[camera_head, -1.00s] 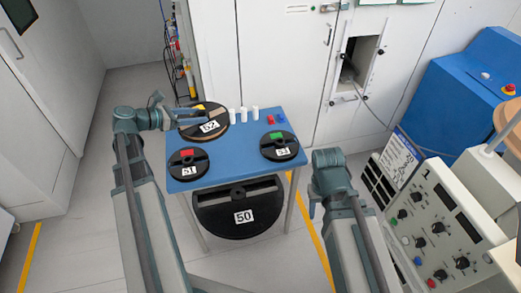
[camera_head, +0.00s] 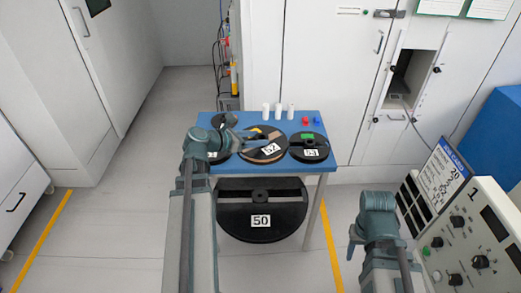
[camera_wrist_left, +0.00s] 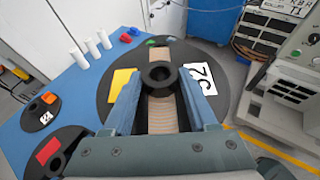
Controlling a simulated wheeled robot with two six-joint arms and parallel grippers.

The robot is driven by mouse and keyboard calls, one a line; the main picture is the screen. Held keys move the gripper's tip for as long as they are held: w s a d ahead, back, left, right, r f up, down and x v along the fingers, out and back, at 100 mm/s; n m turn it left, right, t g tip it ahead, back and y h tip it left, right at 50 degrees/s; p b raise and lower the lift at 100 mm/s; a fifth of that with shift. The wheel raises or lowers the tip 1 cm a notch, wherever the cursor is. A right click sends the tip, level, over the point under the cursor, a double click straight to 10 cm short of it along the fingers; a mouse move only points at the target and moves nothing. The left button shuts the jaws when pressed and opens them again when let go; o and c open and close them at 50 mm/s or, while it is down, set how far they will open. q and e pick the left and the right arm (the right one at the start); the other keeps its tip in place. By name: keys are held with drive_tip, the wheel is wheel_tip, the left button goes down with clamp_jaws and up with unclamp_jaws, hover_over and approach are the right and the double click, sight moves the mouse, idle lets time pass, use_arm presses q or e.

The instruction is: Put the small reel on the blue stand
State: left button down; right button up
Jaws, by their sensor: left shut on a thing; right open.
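My left gripper (camera_head: 248,135) is shut on the hub of a black reel labelled 52 (camera_head: 268,151), which has a yellow patch and a tan band. It seems to be just above the blue-topped stand (camera_head: 325,128). In the left wrist view the fingers (camera_wrist_left: 160,88) close around the hub of reel 52 (camera_wrist_left: 112,97). Smaller reels lie on the stand: 53 (camera_head: 311,151) with a green patch at right, a red-patched one (camera_wrist_left: 62,140), partly hidden in the head view, and an orange-patched one (camera_wrist_left: 38,113) at the back left. My right gripper (camera_head: 353,240) is open and empty, off the stand.
White pegs (camera_head: 278,110) and small red (camera_head: 305,121) and blue (camera_head: 317,120) pieces stand along the back edge. A large reel labelled 50 (camera_head: 262,205) sits below the top. A control console (camera_head: 470,245) is at right; floor is open at left.

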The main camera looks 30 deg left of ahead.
sight(258, 161)
use_arm(q)
drive_tip(key=f+b, duration=0.2)
drive_tip(key=f, duration=0.1)
drive_tip(key=d+f+n+t+y+b, duration=0.1)
drive_tip(key=f+b, duration=0.2)
drive_tip(key=s+f+n+y+b, duration=0.1)
drive_tip(key=f+b, duration=0.1)
drive_tip(key=f, duration=0.1)
drive_tip(key=shift+d+f, duration=0.15)
drive_tip(key=shift+f, duration=0.05)
use_arm(e)
wheel_tip(258, 161, down, 10)
use_arm(q)
drive_tip(key=shift+w, duration=0.15)
use_arm(e)
drive_tip(key=shift+r, duration=0.1)
